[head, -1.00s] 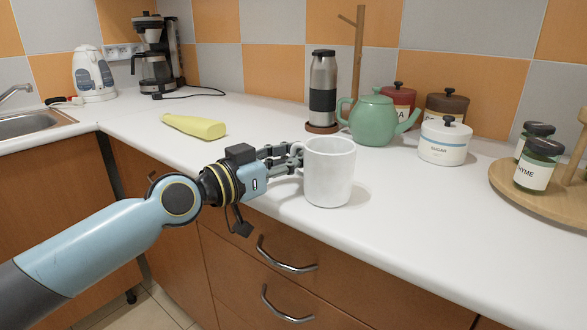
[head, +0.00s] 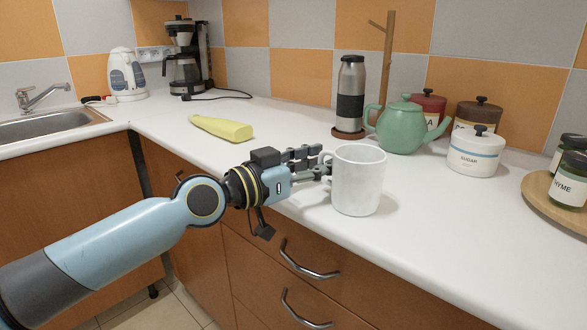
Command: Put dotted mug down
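The mug (head: 358,182) is white to pale grey; dots are too faint to make out at this size. It is upright over the front part of the white counter (head: 300,128), close to the edge. I cannot tell for sure whether its base touches the counter. My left gripper (head: 322,166) reaches in from the left, its fingers closed at the mug's handle, which they partly hide. My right gripper is not in view.
Behind the mug stand a green teapot (head: 401,128), a steel flask (head: 350,95) and a sugar jar (head: 475,153). A yellow bottle-like object (head: 222,128) lies to the left. A round wooden tray (head: 540,200) with jars is at right. Counter right of the mug is clear.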

